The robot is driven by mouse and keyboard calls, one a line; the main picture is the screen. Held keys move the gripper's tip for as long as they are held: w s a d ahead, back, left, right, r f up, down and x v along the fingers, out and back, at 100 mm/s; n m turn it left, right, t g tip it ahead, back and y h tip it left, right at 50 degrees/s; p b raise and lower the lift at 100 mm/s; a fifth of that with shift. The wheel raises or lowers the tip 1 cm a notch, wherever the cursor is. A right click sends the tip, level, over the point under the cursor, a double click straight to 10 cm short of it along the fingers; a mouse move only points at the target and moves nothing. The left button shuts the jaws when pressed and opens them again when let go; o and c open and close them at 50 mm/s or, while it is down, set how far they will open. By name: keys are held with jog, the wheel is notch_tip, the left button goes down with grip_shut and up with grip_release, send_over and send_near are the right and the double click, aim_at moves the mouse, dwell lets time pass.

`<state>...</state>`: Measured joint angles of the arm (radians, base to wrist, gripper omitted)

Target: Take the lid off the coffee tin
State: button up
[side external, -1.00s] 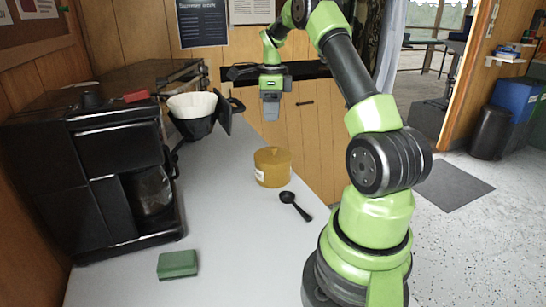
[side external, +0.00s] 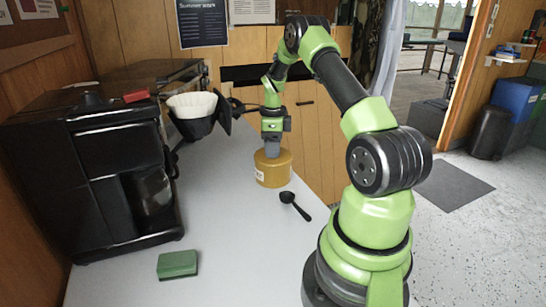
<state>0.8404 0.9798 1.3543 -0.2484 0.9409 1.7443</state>
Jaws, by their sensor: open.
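The coffee tin (side external: 273,177) is a squat mustard-yellow cylinder with a pale label, upright on the grey counter. Its lid (side external: 263,158) is the same yellow and sits on top of the tin. My gripper (side external: 272,153) points down at the lid from above, with its fingers open. The fingertips are at the lid's top, around its middle. At this size I cannot tell whether they touch it, and any knob there is hidden.
A black scoop (side external: 295,205) lies just right of the tin. A green sponge (side external: 177,264) lies at the front. A black coffee machine (side external: 105,180) stands left, with a filter holder (side external: 195,113) behind it. The counter (side external: 225,230) is clear in front of the tin.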

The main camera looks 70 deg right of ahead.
jog(key=shift+c, duration=0.4)
grip_shut()
jog(key=shift+r, duration=0.15)
